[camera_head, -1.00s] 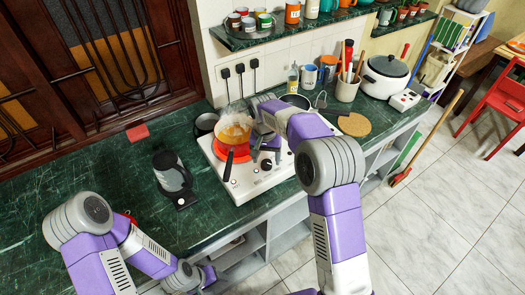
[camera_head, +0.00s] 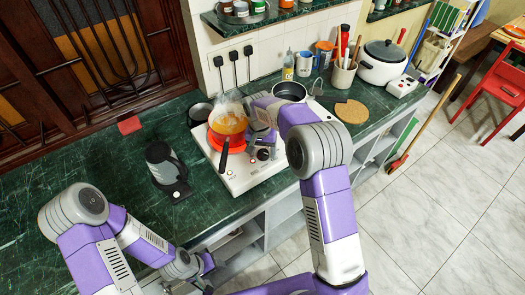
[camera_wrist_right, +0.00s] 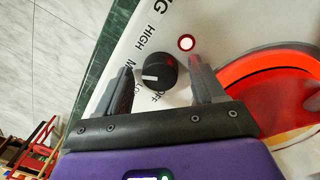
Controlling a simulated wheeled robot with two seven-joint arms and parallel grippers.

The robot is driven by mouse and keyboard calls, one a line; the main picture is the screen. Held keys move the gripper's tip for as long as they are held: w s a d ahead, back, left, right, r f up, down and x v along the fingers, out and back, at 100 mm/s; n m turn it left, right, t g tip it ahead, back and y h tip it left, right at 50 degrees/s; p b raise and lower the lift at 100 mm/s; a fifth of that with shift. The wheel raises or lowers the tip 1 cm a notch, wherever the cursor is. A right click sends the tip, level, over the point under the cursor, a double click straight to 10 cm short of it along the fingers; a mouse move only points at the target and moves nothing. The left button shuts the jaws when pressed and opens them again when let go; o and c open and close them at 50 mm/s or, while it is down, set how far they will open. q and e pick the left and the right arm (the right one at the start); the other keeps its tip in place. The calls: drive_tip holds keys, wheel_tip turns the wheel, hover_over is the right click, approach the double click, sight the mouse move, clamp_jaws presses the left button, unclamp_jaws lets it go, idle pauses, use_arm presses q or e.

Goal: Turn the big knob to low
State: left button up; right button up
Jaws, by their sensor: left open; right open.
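The big black knob (camera_head: 263,154) is on the front of the white cooker (camera_head: 240,182). In the right wrist view the knob (camera_wrist_right: 158,72) has a white pointer mark facing left, towards the medium and low labels; I cannot tell exactly which. HIGH is printed above it and OFF below it. My right gripper (camera_wrist_right: 161,68) is open, with one finger on each side of the knob and a visible gap on both sides. In the head view my right gripper (camera_head: 264,142) is partly hidden by its arm. My left gripper (camera_head: 206,268) is low at the counter's front edge, away from the cooker.
A pan of orange liquid (camera_head: 229,123) sits on the glowing burner, its dark handle (camera_head: 223,156) pointing forward near the knob. A dark pot (camera_head: 289,91) is behind my right arm.

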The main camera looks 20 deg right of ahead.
drive_tip(key=shift+c, duration=0.2)
drive_tip(key=c, duration=1)
drive_tip(key=shift+n, duration=0.3)
drive_tip(key=n+p, duration=0.2)
drive_tip(key=n, duration=0.1)
drive_tip(key=shift+r, duration=0.1)
drive_tip(key=n+p, duration=0.1)
drive_tip(key=n, duration=0.5)
drive_tip(key=shift+d+t, duration=0.1)
drive_tip(key=shift+t, duration=0.3)
drive_tip(key=o, duration=1)
